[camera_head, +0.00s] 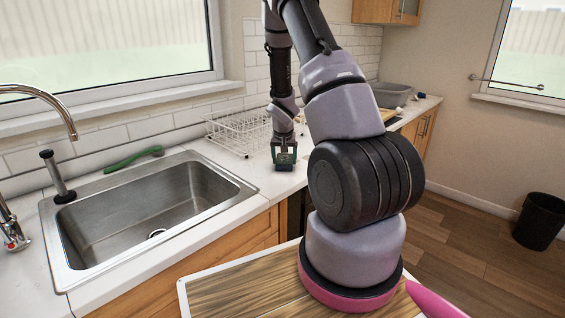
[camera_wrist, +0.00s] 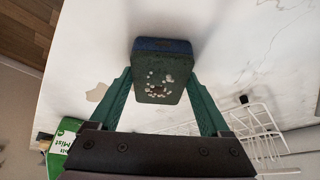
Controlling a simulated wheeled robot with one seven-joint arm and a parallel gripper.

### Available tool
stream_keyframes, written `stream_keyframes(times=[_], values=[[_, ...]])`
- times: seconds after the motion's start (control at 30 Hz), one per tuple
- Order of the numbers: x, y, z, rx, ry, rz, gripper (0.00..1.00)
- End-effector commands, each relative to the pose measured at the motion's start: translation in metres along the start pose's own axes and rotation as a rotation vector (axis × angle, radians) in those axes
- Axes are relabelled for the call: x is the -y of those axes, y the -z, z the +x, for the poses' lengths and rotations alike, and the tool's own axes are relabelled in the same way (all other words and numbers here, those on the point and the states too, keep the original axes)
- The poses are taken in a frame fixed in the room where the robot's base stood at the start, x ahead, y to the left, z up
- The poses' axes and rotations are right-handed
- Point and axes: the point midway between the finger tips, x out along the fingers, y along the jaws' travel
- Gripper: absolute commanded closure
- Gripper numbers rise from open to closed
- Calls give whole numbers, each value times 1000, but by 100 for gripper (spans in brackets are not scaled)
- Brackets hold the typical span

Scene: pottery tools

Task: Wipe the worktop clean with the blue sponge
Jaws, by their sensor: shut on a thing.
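The blue sponge (camera_wrist: 161,46) is between the green fingers of my gripper (camera_wrist: 160,84) in the wrist view. Its near face is dark green and speckled with white bits. My gripper is shut on it. In the head view my gripper (camera_head: 284,148) points down over the white worktop (camera_head: 228,156), right of the sink, with the dark sponge (camera_head: 284,167) at its tip. I cannot tell whether the sponge touches the surface. In the wrist view the worktop (camera_wrist: 225,50) shows a beige patch (camera_wrist: 97,92) at left and faint grey marks at right.
A steel sink (camera_head: 150,205) lies left of my gripper, with a green-handled tool (camera_head: 133,158) behind it. A white wire rack (camera_head: 238,132) stands close behind my gripper. A grey basin (camera_head: 391,94) is farther right. A green labelled container (camera_wrist: 62,150) shows at the wrist view's lower left.

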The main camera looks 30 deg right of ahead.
Motion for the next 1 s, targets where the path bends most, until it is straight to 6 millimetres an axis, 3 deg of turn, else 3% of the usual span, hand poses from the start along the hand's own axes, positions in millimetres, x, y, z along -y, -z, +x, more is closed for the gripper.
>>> stream_keyframes(times=[0.23, 0.8, 1.0], values=[[-3, 15, 6, -1, 0, 1, 44], [-3, 15, 7, 0, 0, 0, 44], [-13, 24, 12, 1, -2, 4, 43]])
